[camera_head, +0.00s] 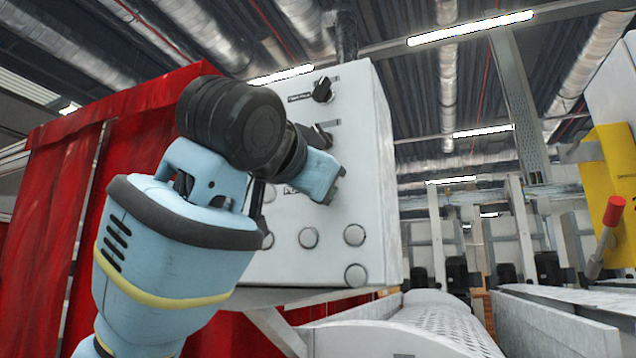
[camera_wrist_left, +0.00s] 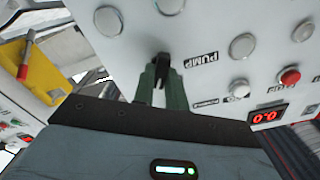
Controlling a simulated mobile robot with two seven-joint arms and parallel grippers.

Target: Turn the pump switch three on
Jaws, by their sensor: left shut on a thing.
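The pale control box (camera_head: 362,130) stands upright in the middle of the head view. Two black rotary switches show on its face, an upper one (camera_head: 322,90) and a lower one (camera_head: 322,135) partly behind my arm. My left gripper (camera_head: 334,187) is at the panel below these. In the left wrist view its two green fingers (camera_wrist_left: 161,88) are shut on a black switch knob (camera_wrist_left: 161,66), beside a label reading PUMP (camera_wrist_left: 201,60). The fingers hide most of the knob, and its number cannot be read. My right gripper is not in view.
Round pale buttons (camera_head: 354,235) sit low on the panel. The wrist view shows a red button (camera_wrist_left: 290,77) and a red digital display (camera_wrist_left: 267,116). A red curtain (camera_head: 60,200) hangs at left. A red-handled lever (camera_head: 613,212) stands at right.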

